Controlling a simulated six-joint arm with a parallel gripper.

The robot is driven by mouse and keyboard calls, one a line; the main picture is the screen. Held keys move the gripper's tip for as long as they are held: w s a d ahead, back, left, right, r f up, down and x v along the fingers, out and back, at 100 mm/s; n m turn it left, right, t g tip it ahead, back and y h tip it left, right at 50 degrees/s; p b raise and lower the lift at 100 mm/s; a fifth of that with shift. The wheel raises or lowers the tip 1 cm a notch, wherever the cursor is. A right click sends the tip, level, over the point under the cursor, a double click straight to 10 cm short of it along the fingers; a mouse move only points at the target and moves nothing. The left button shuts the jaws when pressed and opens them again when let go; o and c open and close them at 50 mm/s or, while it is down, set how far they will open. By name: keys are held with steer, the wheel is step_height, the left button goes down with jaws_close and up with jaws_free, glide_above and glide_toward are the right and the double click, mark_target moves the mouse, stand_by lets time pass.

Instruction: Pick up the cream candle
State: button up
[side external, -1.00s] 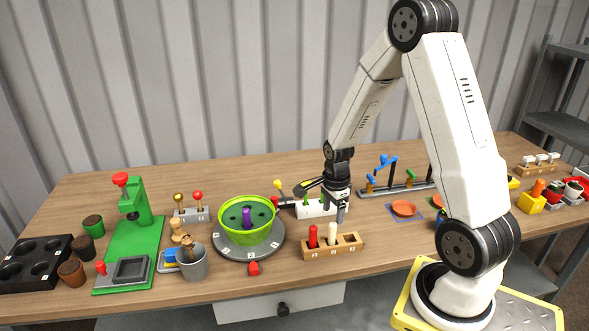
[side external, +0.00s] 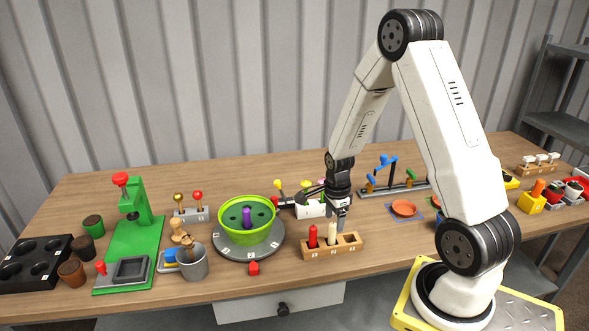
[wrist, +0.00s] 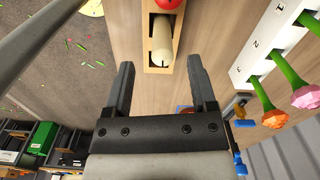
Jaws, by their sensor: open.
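The cream candle (side external: 332,234) stands upright in a wooden block (side external: 345,246), in the slot beside the red candle (side external: 312,236). In the wrist view the cream candle (wrist: 162,45) is seen from above, just beyond the fingertips and roughly centred between them. The red candle (wrist: 166,3) shows at the top edge there. My gripper (side external: 340,222) is just above the block, close to the right of the cream candle. In the wrist view my gripper (wrist: 162,75) has its fingers apart with nothing between them.
A green bowl (side external: 247,238) on a grey numbered turntable stands left of the block. A white numbered block (wrist: 262,45) with flower-headed stems is close behind. An orange dish (side external: 404,208) lies to the right. The table's front edge is near the candle block.

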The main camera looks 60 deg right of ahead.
mark_target(332, 237)
steer(key=shift+f, duration=0.15)
steer(key=shift+w+f, duration=0.15)
steer(key=shift+f, duration=2.3)
jaws_close()
